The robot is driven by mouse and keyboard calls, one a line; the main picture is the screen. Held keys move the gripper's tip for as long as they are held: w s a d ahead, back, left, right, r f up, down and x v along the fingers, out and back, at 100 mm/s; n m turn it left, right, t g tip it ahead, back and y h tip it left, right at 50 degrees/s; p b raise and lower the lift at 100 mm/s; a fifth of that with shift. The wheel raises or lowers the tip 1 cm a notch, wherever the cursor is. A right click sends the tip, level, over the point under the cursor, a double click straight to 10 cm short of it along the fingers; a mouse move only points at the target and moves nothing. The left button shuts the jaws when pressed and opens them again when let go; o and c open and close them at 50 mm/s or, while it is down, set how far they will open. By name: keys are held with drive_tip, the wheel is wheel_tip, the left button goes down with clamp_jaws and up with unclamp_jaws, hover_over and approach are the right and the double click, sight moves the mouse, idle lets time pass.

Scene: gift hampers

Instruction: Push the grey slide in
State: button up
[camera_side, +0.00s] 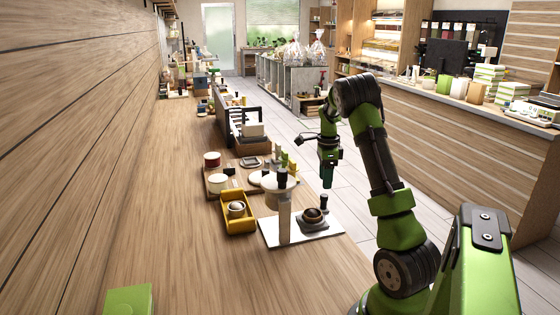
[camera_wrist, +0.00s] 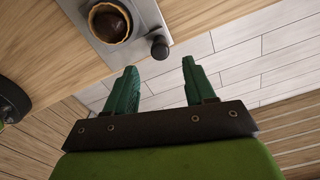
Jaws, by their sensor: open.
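The grey slide (camera_wrist: 149,26) shows at the top of the wrist view, carrying a tan round holder (camera_wrist: 126,36) with a dark brown piece (camera_wrist: 110,24) in it. A black knob (camera_wrist: 159,47) stands at its near end. In the side view the knob (camera_side: 324,203) stands by the brown holder (camera_side: 313,216), on the side away from the upright post (camera_side: 284,215) of the press. My gripper (camera_side: 327,184) points down above and behind the knob. Its green fingers (camera_wrist: 160,66) are apart and empty, with the knob beyond their gap, apparently untouched.
The press stands on a white base (camera_side: 270,236) near the wooden bench's right edge. A yellow tray (camera_side: 239,227) with a round item sits left of it. A board with tins and other goods lies behind. Tiled floor is open right of the bench.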

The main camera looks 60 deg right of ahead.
sight(323, 195)
wheel_tip(323, 195, down, 8)
drive_tip(key=shift+r, duration=0.15)
drive_tip(key=shift+c, duration=0.4)
clamp_jaws()
drive_tip(key=shift+w+a, duration=0.1)
drive_tip(key=shift+w, duration=0.05)
